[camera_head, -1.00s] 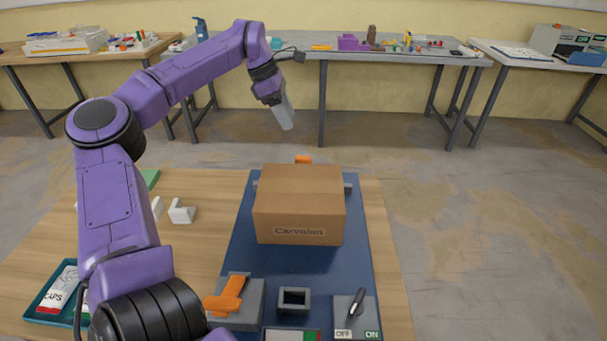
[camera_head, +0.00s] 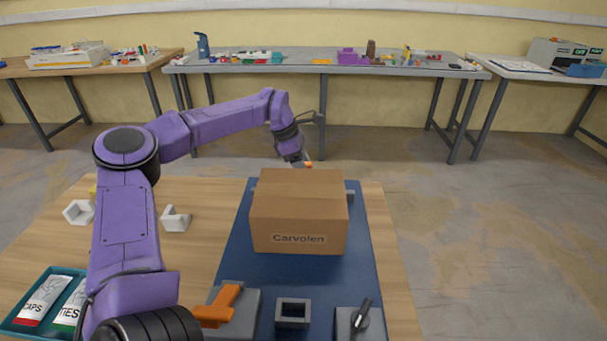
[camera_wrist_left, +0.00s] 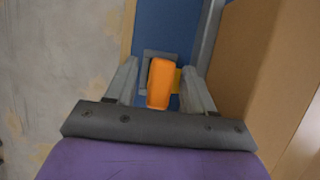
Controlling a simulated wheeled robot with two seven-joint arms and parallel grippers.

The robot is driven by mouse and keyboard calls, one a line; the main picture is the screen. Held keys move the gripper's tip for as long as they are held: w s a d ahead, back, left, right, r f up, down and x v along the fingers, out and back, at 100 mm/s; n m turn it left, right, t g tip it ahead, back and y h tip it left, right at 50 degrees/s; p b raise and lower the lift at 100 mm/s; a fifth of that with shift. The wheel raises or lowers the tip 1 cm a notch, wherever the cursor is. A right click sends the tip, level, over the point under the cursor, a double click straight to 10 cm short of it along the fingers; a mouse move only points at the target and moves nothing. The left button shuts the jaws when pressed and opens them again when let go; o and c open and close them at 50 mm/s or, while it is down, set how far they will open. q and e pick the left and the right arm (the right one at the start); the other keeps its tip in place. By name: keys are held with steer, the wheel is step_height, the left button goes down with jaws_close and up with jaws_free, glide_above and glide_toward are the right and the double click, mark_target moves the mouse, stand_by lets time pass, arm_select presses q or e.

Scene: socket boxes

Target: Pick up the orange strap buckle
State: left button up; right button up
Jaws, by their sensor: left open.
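The orange strap buckle (camera_wrist_left: 160,84) stands on a grey base at the edge of the blue mat, beside the cardboard box. In the head view, only a small orange bit (camera_head: 309,166) shows behind the box's far edge. My left gripper (camera_wrist_left: 160,66) is open, with one finger on each side of the buckle. A gap shows on both sides, and I see no grip on it. In the head view, the box hides most of the fingertips. My right gripper is not in view.
The closed cardboard box (camera_head: 299,211) stands on the blue mat (camera_head: 238,255). White brackets (camera_head: 175,219) and a teal tray (camera_head: 24,326) lie left.

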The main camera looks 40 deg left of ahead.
arm_select(q)
jaws_close()
